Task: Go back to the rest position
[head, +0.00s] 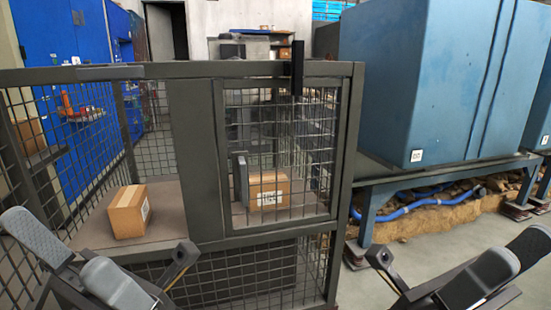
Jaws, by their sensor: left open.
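My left gripper (75,262) is at the bottom left, in front of a dark mesh cage (190,150). Its two grey fingers are spread apart with nothing between them. My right gripper (506,260) is at the bottom right, over the floor. Its fingers are also apart and empty, and the outer one is cut off by the picture edge. Neither gripper appears to touch anything. The lower parts of both arms are out of the picture.
One cardboard box (128,212) sits inside the cage at left; another box (268,190) shows behind the mesh door (300,130). A large blue container (420,80) on a blue steel frame (368,205) stands at right. The grey floor (425,255) at right is open.

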